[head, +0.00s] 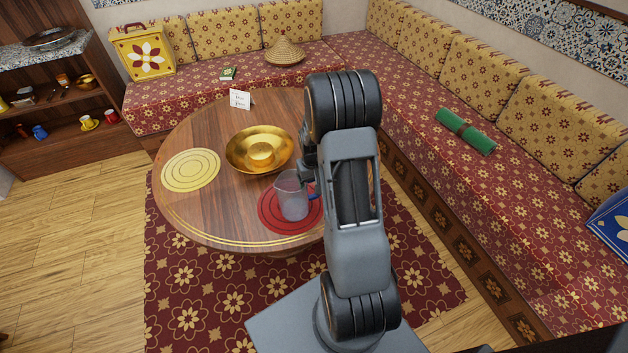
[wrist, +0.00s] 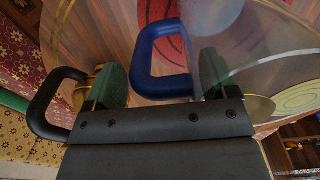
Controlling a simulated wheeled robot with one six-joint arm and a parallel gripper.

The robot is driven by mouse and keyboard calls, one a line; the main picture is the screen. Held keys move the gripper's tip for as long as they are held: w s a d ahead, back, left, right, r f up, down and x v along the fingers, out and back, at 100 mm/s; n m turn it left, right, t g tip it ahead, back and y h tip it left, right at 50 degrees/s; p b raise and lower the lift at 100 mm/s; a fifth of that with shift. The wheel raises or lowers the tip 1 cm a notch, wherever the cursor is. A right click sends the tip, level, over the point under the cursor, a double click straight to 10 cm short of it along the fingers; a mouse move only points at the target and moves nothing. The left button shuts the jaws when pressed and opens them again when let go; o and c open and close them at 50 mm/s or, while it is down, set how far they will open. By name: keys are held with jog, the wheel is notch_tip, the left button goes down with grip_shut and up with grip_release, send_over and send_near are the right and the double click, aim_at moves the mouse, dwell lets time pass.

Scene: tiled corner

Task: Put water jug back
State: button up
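The water jug (head: 291,196) is clear, with a blue handle on its right side. In the head view it appears upright over the red round mat (head: 266,222) near the table's front edge. In the wrist view the blue handle (wrist: 143,58) lies between my two finger pads, with the clear jug body (wrist: 250,50) to the right. My gripper (wrist: 160,83) has its fingers spread apart, and I see no firm hold on the handle. In the head view my arm hides most of my gripper (head: 308,175) and part of the table.
A gold bowl (head: 240,155) stands just behind the jug on the round wooden table (head: 195,215). A yellow round mat (head: 190,168) lies at left, and a white card (head: 240,99) stands at the back. A bench (head: 430,175) bounds the back and right. Shelves (head: 50,110) stand far left.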

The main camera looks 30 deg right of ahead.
jog(key=shift+o, duration=1.3)
jog(key=shift+r, duration=0.15)
notch_tip(320, 180, up, 11)
jog(key=shift+a+r, duration=0.1)
jog(key=shift+a, duration=0.05)
jog(key=s+a+r+n+t, duration=0.1)
jog(key=s+a+r, duration=0.4)
jog(key=s+a, duration=0.2)
jog(key=s+a+r+n+t, duration=0.1)
jog(key=s+a+r+t, duration=0.1)
jog(key=s+a+r, duration=0.3)
jog(key=s+a, duration=0.2)
jog(key=a, duration=0.2)
jog(key=shift+s+a+r+n+t+y, duration=0.25)
jog(key=shift+s+r+n+t+y, duration=0.05)
jog(key=shift+s+r+n, duration=0.1)
jog(key=shift+w, duration=0.1)
